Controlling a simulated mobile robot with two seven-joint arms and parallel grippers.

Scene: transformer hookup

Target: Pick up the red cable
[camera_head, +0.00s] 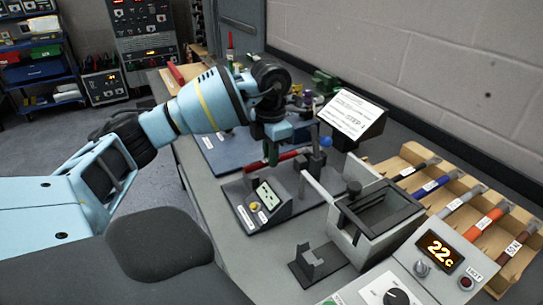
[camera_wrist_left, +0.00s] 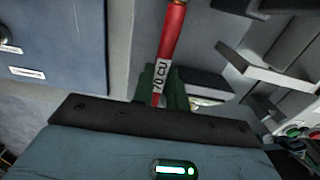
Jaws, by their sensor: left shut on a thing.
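The red cable (camera_head: 287,157) is a short red rod above the left part of the bench. My left gripper (camera_head: 271,152) reaches down over it with its green fingers shut on it near one end. In the left wrist view the red cable (camera_wrist_left: 171,35) runs up from between the green fingers (camera_wrist_left: 163,88), with a white label reading "70 CU" next to them. The end inside the fingers is hidden. My right gripper is not in view.
A small meter box (camera_head: 262,199) and a grey open-topped machine (camera_head: 372,228) stand below and right of the gripper. A wooden rack (camera_head: 411,154) holds several labelled cables at right. A control panel with a "22" display (camera_head: 440,250) is at the front right.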

